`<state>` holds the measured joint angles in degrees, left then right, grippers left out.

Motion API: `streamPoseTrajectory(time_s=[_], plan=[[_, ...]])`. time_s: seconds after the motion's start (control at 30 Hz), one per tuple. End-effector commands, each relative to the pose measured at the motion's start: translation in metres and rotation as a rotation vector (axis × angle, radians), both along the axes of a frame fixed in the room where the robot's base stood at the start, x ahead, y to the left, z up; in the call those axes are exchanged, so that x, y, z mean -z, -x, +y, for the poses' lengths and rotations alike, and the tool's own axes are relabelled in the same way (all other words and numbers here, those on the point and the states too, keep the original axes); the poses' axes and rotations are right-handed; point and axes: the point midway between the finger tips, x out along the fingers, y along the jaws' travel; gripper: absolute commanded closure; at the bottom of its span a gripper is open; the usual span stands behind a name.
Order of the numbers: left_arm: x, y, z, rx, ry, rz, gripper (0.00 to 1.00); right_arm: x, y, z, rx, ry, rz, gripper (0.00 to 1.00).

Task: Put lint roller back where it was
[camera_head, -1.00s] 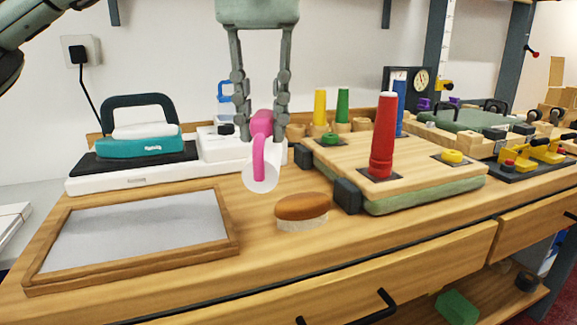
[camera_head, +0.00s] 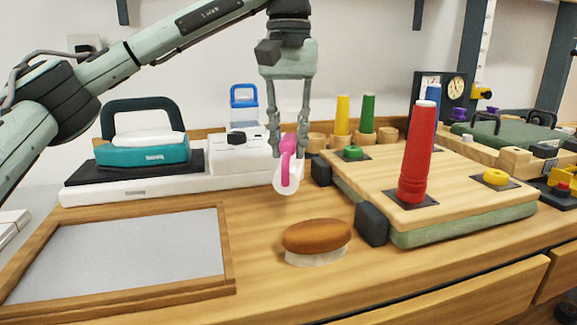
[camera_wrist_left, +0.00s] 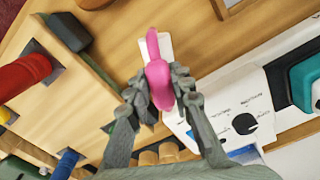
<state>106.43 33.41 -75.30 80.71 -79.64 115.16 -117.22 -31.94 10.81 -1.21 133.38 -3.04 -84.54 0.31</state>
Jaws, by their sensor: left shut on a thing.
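The lint roller has a pink handle and a white roll (camera_head: 287,181). My left gripper (camera_head: 288,145) points down and is shut on its pink handle. In the head view the lint roller hangs in front of the white machine, above the wooden counter; I cannot tell whether it touches the counter. In the left wrist view the pink handle (camera_wrist_left: 159,82) lies between the two fingers, with the white roll partly hidden beyond it. My right gripper is not in view.
A brown brush (camera_head: 316,237) lies in front. A framed grey panel (camera_head: 115,255) is at left, a teal iron (camera_head: 142,152) behind it. A wooden board (camera_head: 450,181) with a red cone (camera_head: 416,155) stands at right. Bare counter surrounds the brush.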

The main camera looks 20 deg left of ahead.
Motion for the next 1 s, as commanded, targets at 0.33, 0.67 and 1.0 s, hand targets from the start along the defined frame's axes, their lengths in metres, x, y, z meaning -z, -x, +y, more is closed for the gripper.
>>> streamPoseTrajectory(time_s=[0.33,0.67,1.0], plan=[[0.033,-0.005,0.003,0.001,-0.001,0.002,1.00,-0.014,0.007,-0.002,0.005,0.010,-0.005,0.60],[0.043,-0.005,0.002,0.000,0.000,0.000,1.00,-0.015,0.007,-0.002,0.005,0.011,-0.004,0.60],[0.046,-0.005,0.002,0.000,0.000,0.000,0.58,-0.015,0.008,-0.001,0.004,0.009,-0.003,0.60]])
